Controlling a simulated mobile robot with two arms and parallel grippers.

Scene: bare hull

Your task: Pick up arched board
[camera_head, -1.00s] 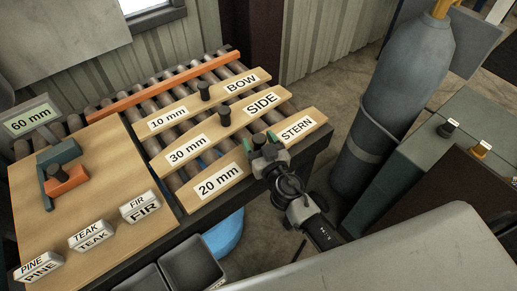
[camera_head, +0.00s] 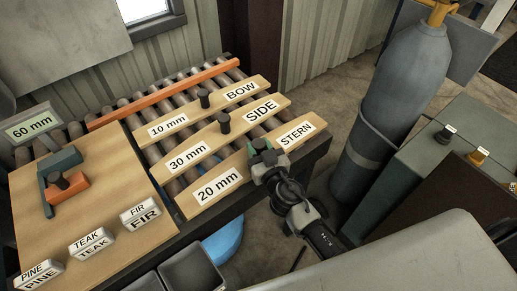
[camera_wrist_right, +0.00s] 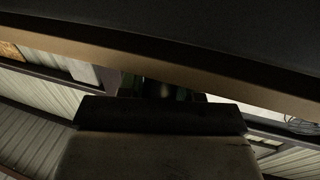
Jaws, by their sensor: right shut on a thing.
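Three pale wooden boards lie in a row over the roller rack in the head view. The nearest is labelled "20 mm" and "STERN" (camera_head: 245,171). Behind it are the "SIDE" board (camera_head: 205,143) and the "BOW" board (camera_head: 220,101), each with a dark knob. None is labelled arched; I cannot tell an arch for sure from here. My right gripper (camera_head: 264,150) is shut at the middle of the STERN board, on its handle, which the fingers hide. In the right wrist view a brown board-like edge (camera_wrist_right: 160,60) crosses above the dark gripper body. My left gripper is not in view.
A wooden table (camera_head: 85,170) at left holds PINE, TEAK and FIR blocks (camera_head: 140,215) and an orange-and-teal tool (camera_head: 62,180). Dark bins (camera_head: 190,270) stand at the front. A grey gas cylinder (camera_head: 390,110) and a green cabinet (camera_head: 440,165) stand right.

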